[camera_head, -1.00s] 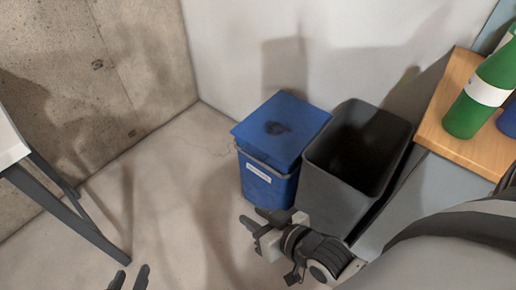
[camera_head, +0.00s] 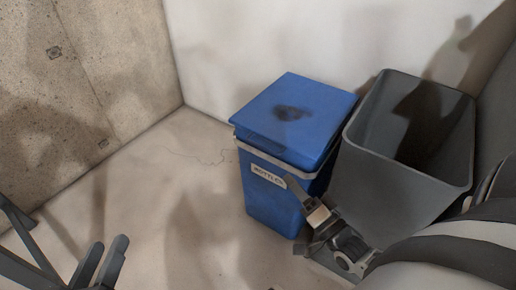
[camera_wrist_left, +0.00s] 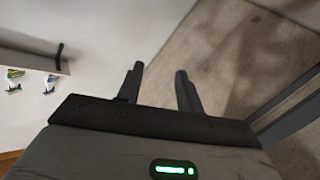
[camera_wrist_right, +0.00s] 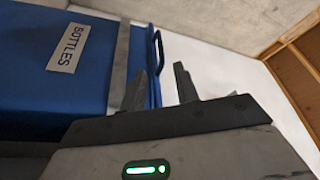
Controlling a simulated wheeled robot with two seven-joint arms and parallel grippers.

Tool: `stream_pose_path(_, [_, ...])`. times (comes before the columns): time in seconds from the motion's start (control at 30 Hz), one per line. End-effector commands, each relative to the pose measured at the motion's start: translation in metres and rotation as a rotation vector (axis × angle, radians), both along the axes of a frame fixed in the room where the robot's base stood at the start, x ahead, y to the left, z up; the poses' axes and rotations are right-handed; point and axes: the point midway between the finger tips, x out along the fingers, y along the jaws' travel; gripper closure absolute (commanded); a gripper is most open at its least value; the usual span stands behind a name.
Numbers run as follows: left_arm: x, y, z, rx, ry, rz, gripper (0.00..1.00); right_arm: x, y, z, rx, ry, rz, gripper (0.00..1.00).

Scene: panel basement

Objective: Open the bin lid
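The blue bin (camera_head: 270,205) stands on the floor with its lid (camera_head: 315,100) down. A grey band runs below the lid, and a white BOTTLES label is on the front; the label also shows in the right wrist view (camera_wrist_right: 68,48). My right gripper (camera_head: 296,188) is at the bin's front right, below the lid edge. In the right wrist view its fingers (camera_wrist_right: 159,78) are apart and empty, beside the bin's edge and a thin blue loop (camera_wrist_right: 158,48). Whether they touch the bin is unclear. My left gripper (camera_head: 101,250) is open and empty, left of the bin.
An open dark grey bin (camera_head: 372,185) stands close against the blue bin's right side. A white wall (camera_head: 240,50) is behind, and a concrete wall (camera_head: 80,80) is at left. The floor (camera_head: 185,190) left of the blue bin is clear.

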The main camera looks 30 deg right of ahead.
Motion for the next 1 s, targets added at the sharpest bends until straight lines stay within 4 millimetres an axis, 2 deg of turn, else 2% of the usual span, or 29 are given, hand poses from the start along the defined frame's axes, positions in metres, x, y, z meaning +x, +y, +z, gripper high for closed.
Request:
stream_pose_path(0.3, [0.000, -0.003, 0.001, -0.082, -0.013, -0.010, 0.64, 0.070, 0.005, 0.014, 0.000, -0.006, -0.001, 0.69])
stream_pose_path(0.53, [0.005, -0.002, 0.011, -0.100, -0.083, -0.006, 0.64, 0.110, 0.009, 0.023, -0.001, -0.005, 0.000, 0.69])
stream_pose_path(0.73, [0.012, 0.000, 0.023, -0.069, -0.183, 0.000, 0.64, 0.128, 0.010, 0.027, -0.002, -0.001, 0.000, 0.69])
stream_pose_path(1.0, [0.013, 0.000, 0.026, -0.065, -0.200, 0.003, 0.64, 0.131, 0.010, 0.028, -0.002, 0.001, 0.000, 0.69])
